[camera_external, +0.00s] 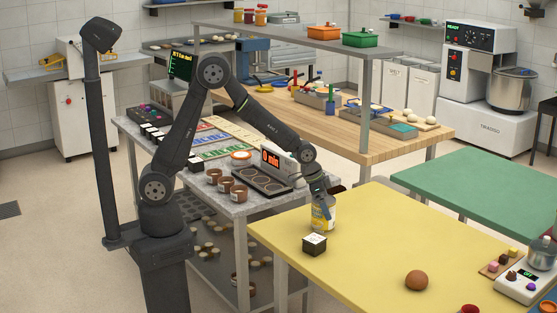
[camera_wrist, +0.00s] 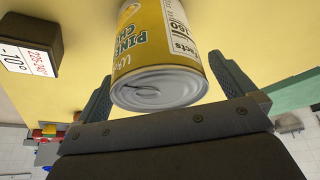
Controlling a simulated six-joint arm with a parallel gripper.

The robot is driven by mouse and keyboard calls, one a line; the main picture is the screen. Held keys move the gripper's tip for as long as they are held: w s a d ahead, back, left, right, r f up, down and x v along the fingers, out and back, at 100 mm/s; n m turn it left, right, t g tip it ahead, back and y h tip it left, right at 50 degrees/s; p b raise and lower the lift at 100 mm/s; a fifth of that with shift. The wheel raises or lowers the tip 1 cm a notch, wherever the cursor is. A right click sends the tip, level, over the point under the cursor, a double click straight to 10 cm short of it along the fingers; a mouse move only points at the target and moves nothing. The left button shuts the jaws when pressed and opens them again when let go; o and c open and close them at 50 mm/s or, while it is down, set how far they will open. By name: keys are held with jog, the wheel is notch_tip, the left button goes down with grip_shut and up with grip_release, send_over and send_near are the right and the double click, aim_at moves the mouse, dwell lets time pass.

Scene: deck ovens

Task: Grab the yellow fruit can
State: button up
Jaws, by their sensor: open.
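The yellow fruit can (camera_external: 323,215) stands upright near the left edge of the yellow table (camera_external: 370,255). In the wrist view the can (camera_wrist: 165,45) shows its silver lid and a yellow label with pineapple lettering, partly cut off by the frame. My gripper (camera_external: 320,196) is at the can's top in the external view. In the wrist view my gripper (camera_wrist: 168,85) is open, with one finger on each side of the can. Gaps show between the can and the fingers.
A small black box (camera_external: 314,244) with a white label stands beside the can; it also shows in the wrist view (camera_wrist: 30,42). A brown ball-like item (camera_external: 416,280) lies further right. A grey counter (camera_external: 240,207) with jars and a burner plate is at the left. The table's middle is clear.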

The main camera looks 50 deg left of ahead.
jog(key=shift+r, duration=0.1)
jog(key=c, duration=1.5)
jog(key=shift+r, duration=0.1)
